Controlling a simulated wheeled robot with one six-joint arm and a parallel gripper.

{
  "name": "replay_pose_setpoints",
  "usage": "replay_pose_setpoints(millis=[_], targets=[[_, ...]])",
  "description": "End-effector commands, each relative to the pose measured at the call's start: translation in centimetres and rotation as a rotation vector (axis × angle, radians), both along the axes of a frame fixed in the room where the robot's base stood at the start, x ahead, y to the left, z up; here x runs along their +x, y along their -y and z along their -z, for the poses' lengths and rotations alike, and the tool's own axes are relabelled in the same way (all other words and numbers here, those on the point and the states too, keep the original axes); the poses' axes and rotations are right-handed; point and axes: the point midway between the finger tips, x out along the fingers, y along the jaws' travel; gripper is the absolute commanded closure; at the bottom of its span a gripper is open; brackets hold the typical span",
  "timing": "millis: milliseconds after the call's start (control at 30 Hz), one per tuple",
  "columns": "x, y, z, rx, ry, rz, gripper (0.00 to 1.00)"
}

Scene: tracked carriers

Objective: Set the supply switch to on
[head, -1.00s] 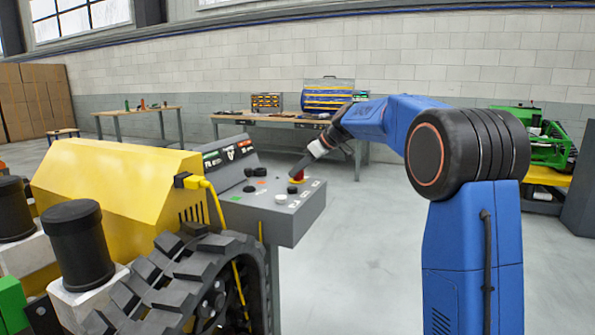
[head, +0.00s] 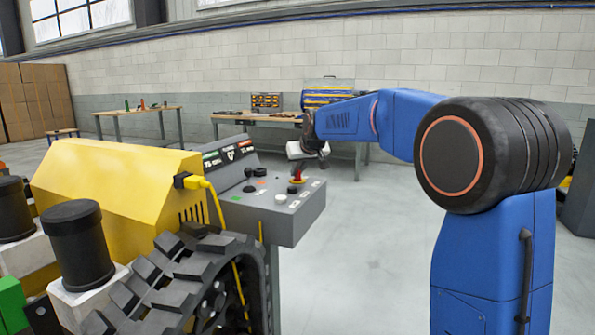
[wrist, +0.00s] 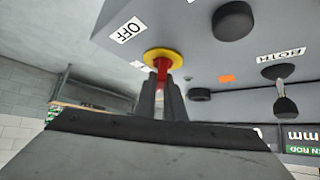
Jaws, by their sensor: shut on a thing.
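A red switch handle on a yellow round base (wrist: 152,54) sits on the top of the grey control box (head: 304,212). A white OFF label (wrist: 127,30) is next to it in the wrist view. My gripper (wrist: 163,84) is shut on the red handle (wrist: 164,65), with its two narrow dark fingers on either side of it. In the head view the red handle (head: 297,178) shows below the gripper (head: 298,168), near the box's back right corner. The fingertips are too small there to make out.
Black knobs (wrist: 234,20) and a lever with a BOTH label (wrist: 281,56) are on the same panel, close to the gripper. The yellow carrier (head: 115,185) with its black track (head: 185,285) stands at the left. A workbench (head: 255,118) stands behind.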

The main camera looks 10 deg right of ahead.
Motion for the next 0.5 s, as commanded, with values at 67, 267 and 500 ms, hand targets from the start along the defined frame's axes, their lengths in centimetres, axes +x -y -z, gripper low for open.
replay_pose_setpoints(millis=[67,267,500], targets=[[-0.03,-0.14,-0.06,-0.003,0.000,0.044,1.00],[-0.01,-0.14,-0.04,-0.003,0.001,0.173,1.00],[0.03,-0.17,0.03,-0.002,0.000,0.328,1.00]])
